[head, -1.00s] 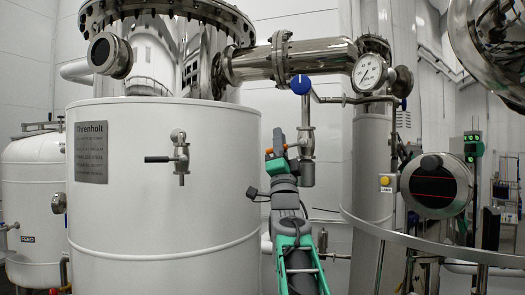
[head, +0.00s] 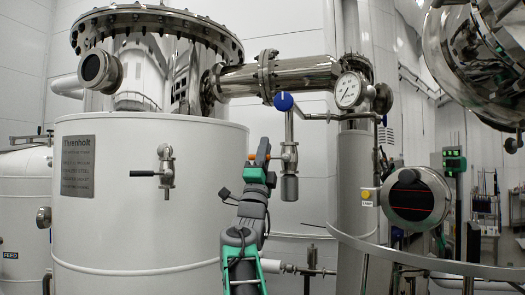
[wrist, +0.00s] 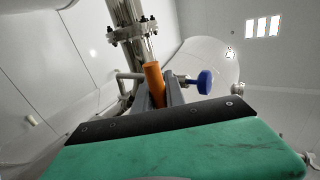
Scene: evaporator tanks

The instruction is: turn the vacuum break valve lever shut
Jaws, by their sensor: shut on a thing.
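The vacuum break valve (head: 289,156) is a steel valve on the vertical pipe below the blue knob, right of the big white tank. My gripper (head: 259,163) is at the lever, reaching up from below. In the wrist view the orange lever (wrist: 153,82) stands between the two grey fingers of my gripper (wrist: 158,98), which are shut on it. The lever's lower part is hidden by the fingers. The lever's joint to the valve is too small to make out clearly.
The blue knob (head: 284,102) sits above the valve; it also shows right of the fingers in the wrist view (wrist: 205,82). The white tank (head: 140,225) with a side tap (head: 166,172) stands left. A pressure gauge (head: 349,90) and a curved rail (head: 420,258) are right.

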